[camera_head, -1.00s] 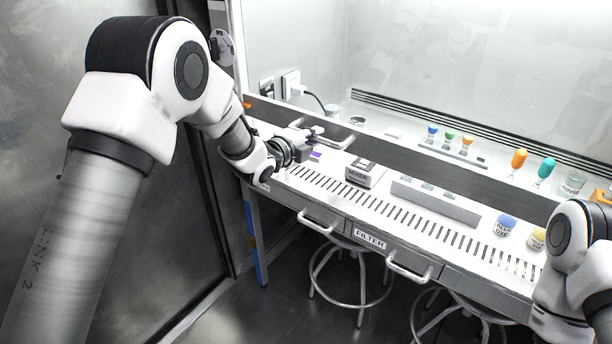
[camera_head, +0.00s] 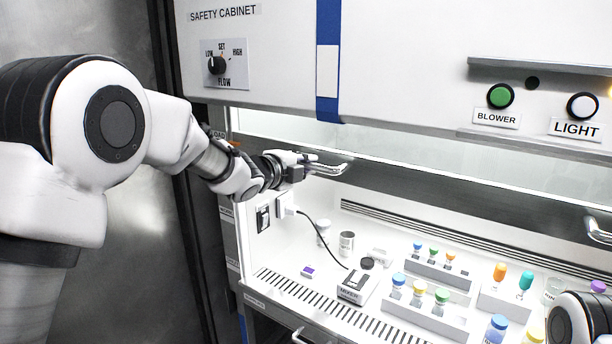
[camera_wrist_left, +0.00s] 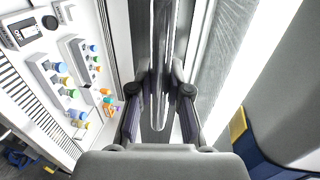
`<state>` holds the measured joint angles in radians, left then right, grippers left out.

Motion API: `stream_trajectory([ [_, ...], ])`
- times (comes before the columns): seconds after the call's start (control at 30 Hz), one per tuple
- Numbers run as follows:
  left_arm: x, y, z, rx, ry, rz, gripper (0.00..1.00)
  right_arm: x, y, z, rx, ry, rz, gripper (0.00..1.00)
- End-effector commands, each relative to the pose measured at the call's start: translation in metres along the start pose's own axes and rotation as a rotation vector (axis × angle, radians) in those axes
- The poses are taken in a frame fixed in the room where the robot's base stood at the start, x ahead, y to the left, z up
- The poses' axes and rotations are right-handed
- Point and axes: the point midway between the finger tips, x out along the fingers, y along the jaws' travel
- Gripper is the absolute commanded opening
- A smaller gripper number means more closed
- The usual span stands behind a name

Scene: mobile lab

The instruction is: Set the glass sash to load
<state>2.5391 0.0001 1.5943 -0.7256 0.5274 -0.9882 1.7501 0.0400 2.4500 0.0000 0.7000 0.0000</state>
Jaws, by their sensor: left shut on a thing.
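The glass sash (camera_head: 455,166) is partly raised, with a grey lower rail (camera_head: 420,196) and an open gap above the bench. My left gripper (camera_head: 310,167) is shut on the left sash handle (camera_head: 332,170), a metal bar. In the left wrist view the handle (camera_wrist_left: 161,100) runs between the two fingers (camera_wrist_left: 160,112). A second handle (camera_head: 598,232) on the rail shows at the right edge. My right gripper is out of view.
Inside the cabinet stand a mixer (camera_head: 357,286), a front vial rack (camera_head: 425,314) and several coloured bottles. The header above has a flow knob (camera_head: 217,65), a green blower button (camera_head: 500,95) and a light button (camera_head: 582,106). A dark wall is at left.

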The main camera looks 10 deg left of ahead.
Motion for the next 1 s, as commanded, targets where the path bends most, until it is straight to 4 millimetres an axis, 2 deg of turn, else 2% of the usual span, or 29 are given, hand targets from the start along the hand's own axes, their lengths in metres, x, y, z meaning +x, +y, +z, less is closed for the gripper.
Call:
stream_trajectory([
  [0.1,-0.001,-0.006,0.000,0.001,0.001,-0.001,0.00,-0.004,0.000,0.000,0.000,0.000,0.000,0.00],
  [0.43,-0.001,-0.005,0.000,0.000,0.001,0.000,0.00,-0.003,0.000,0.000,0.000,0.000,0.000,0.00],
  [0.47,-0.001,-0.005,0.000,0.000,0.001,0.001,0.20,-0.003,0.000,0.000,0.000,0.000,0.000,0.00],
  [0.5,-0.001,-0.005,0.000,0.001,0.001,0.001,0.35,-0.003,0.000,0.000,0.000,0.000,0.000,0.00],
  [0.53,-0.001,-0.005,0.000,0.000,0.001,0.001,0.43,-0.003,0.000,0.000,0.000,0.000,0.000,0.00],
  [0.87,-0.003,-0.005,0.000,0.000,0.000,0.002,0.43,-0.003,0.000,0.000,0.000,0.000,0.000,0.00],
  [1.0,-0.020,-0.006,0.000,-0.001,0.000,0.002,0.43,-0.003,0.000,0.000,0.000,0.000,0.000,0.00],
])
